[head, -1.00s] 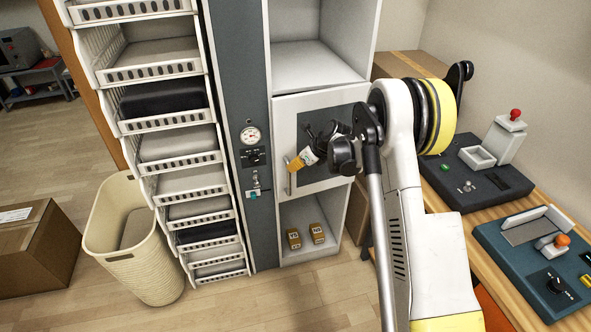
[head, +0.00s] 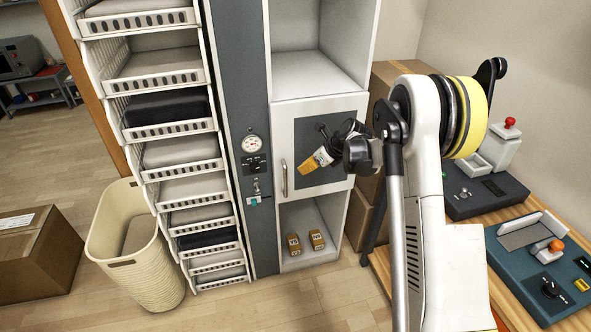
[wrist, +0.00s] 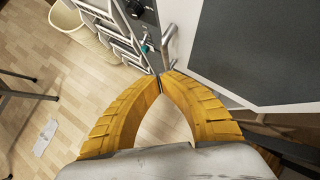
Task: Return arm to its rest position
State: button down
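My gripper (head: 308,167) has yellow fingers and hangs in front of the white cabinet door with the dark panel. In the wrist view its two fingers (wrist: 160,80) curve together and meet at the tips, with nothing seen between them. The door handle (head: 284,178) is to the left of the fingertips in the head view. It also shows just beyond them in the wrist view (wrist: 171,46), and the fingers are not around it. My arm is bent, with its elbow high at the right. The cabinet door (head: 299,121) looks closed.
Tall racks of white trays (head: 185,133) and a cream bin (head: 132,262) stand on the left. Two small boxes (head: 316,239) sit in the lower compartment. A workbench (head: 509,280) with control devices is on the right. A cardboard box (head: 40,248) lies on the floor.

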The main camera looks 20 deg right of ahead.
jog(key=s+a+r+n+h, duration=0.1)
jog(key=s+a+r+n, duration=0.1)
jog(key=s+r+n, duration=0.55)
jog(key=s+a+r+n+h, duration=0.15)
jog(key=s+r+n, duration=0.35)
jog(key=s+r, duration=0.55)
jog(key=s+a+r+n+t+h, duration=0.1)
jog(key=s+n+h, duration=0.1)
jog(key=s+n, duration=1.3)
jog(key=s, duration=0.6)
jog(key=shift+s+a+p, duration=0.25)
jog(key=shift+a+p, duration=0.05)
jog(key=shift+n+h, duration=0.25)
